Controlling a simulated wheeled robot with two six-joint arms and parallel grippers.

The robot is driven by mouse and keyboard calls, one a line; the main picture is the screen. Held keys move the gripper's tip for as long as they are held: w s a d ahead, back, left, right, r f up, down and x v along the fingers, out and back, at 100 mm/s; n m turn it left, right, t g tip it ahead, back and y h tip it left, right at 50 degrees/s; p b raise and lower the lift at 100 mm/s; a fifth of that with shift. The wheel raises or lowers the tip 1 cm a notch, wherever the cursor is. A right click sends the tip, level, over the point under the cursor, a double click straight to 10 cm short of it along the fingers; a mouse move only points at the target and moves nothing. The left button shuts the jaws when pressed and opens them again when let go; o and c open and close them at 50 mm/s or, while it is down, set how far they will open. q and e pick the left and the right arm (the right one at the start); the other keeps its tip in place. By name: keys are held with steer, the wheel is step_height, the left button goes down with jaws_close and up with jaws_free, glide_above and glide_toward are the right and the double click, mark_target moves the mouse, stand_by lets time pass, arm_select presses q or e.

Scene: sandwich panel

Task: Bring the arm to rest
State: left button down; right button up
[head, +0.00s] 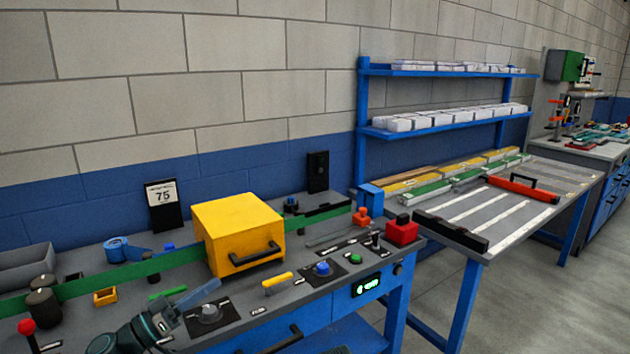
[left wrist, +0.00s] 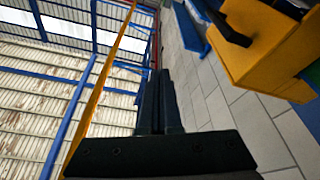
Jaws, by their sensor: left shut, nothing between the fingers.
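My left gripper (head: 165,314) is low in the head view, left of centre, above the front of the grey panel bench (head: 240,302). In the left wrist view its two dark fingers (left wrist: 158,80) lie together with nothing between them. The yellow box (head: 238,228) with a black handle stands behind and to the right of the gripper, apart from it; the box also shows at the upper right of the left wrist view (left wrist: 262,62). A bluish see-through flap (head: 201,292) and a round knob (head: 209,312) are close beside the gripper. My right gripper is not in view.
A green band (head: 130,274) runs along the bench past the box. Several controls stand around it, including a red-topped lever (head: 27,327), a blue button (head: 322,268) and a red block (head: 401,230). A second table (head: 530,212) and blue shelving (head: 450,70) stand at the right.

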arm_select(q)
steer(key=s+d+f+g+y, duration=0.35)
steer(key=d+f+g, duration=0.65)
steer(key=d+f, duration=0.6)
steer(key=s+d+f+n+g+y, duration=0.15)
steer(key=s+f+g+y, duration=0.25)
steer(key=s+f+y, duration=0.8)
step_height(320, 180, up, 19)
steer(key=y+p, duration=0.1)
steer(key=p, duration=1.7)
steer(key=shift+w+a+y+p, duration=0.3)
steer(key=shift+w+y, duration=0.05)
steer(key=shift+w, duration=0.05)
steer(key=shift+f, duration=0.15)
